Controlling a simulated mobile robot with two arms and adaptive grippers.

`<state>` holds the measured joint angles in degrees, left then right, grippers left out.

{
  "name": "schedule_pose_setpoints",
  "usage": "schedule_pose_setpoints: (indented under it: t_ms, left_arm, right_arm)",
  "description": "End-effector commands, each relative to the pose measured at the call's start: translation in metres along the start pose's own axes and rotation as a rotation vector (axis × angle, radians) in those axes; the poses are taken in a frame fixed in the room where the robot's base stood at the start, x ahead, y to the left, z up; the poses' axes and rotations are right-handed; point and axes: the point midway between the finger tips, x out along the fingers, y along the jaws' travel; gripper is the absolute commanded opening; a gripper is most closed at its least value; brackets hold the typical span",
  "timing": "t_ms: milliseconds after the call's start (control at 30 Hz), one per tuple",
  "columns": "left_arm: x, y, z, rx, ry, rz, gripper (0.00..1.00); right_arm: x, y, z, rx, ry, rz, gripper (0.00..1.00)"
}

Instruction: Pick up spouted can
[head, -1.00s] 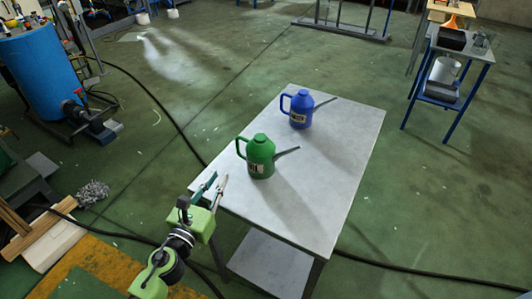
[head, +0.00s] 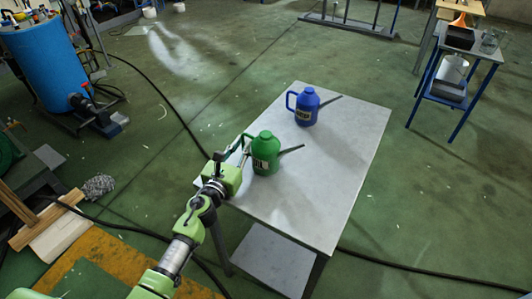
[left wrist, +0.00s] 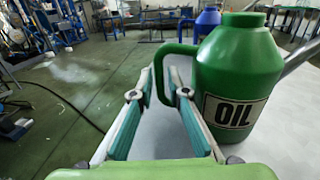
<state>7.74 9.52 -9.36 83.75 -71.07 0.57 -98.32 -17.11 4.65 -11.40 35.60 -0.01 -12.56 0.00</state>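A green spouted can (head: 266,155) stands upright on the near part of the grey table (head: 335,190). In the left wrist view the green can (left wrist: 236,85) fills the right side, with an OIL label, and its looped handle (left wrist: 160,72) points toward my fingers. A blue spouted can (head: 306,108) stands farther back on the table; it also shows in the left wrist view (left wrist: 207,22). My left gripper (head: 242,148) is at the green can's handle side. Its fingers (left wrist: 161,90) are open, with the handle ahead between the tips; contact is unclear. My right gripper is out of view.
A blue tank (head: 45,70) stands at the left. A blue-legged stand (head: 452,95) with containers is at the upper right. A black cable (head: 165,105) runs over the floor. The table's right half is clear.

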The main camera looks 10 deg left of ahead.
Motion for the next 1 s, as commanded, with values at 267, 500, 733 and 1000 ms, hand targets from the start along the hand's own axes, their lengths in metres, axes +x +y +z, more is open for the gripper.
schedule_pose_setpoints:
  t_ms: [267,500,733,1000]
  left_arm:
    - [0.009,0.0,-0.001,0.001,0.001,0.0,0.15]
    - [0.008,0.0,-0.001,0.001,0.001,0.0,0.0]
    - [0.009,0.0,0.002,-0.001,-0.003,-0.001,0.0]
    - [0.009,0.0,0.021,0.003,-0.004,-0.002,0.0]
  right_arm:
    - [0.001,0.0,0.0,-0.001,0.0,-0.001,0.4]
    - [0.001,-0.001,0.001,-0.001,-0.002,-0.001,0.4]
    - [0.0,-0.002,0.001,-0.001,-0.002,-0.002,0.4]
    - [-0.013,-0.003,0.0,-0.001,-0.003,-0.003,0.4]
